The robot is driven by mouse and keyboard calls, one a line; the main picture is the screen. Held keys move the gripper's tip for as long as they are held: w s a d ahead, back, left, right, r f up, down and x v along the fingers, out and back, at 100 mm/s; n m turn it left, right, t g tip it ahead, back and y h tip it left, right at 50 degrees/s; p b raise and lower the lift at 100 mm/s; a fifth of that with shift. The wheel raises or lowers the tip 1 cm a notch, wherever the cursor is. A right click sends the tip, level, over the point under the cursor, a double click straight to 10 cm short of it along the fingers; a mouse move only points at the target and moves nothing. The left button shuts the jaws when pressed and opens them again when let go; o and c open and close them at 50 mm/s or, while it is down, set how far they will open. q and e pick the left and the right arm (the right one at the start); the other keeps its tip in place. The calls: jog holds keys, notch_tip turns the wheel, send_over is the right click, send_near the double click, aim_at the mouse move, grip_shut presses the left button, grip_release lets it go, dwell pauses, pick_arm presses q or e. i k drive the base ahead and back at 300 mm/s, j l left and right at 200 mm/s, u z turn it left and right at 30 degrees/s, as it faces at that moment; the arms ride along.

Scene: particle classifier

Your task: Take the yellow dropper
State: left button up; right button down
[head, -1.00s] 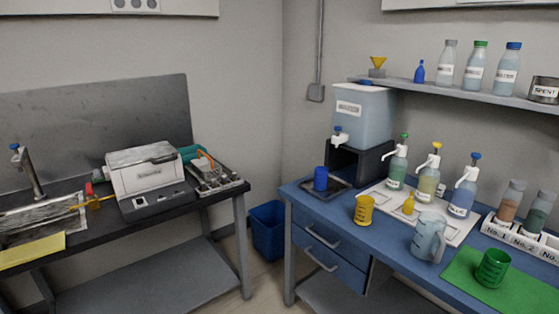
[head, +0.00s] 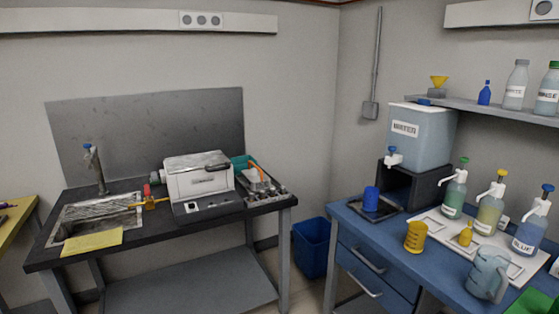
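A small yellow dropper bottle (head: 465,236) stands on the white tray (head: 433,219) on the blue bench at the right. Behind it on the tray are pump bottles with a green top (head: 454,195), a yellow top (head: 489,212) and a blue top (head: 529,232). A yellow beaker (head: 415,237) stands to the left of the dropper, and a clear jug (head: 487,272) stands in front of it to the right. Neither of my grippers is in view.
A blue cup (head: 371,199) sits by the water tank (head: 419,137) on the blue bench (head: 385,245). At left, a dark sink table (head: 150,238) carries a grey machine (head: 198,182). A blue bin (head: 312,248) stands on the floor between them.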

aim_at(465, 239)
jog(key=z, duration=1.25)
jog(key=i+j+z, duration=0.1)
jog(key=j+z, duration=0.7)
jog(key=i+j, duration=0.05)
jog(key=j, duration=0.05)
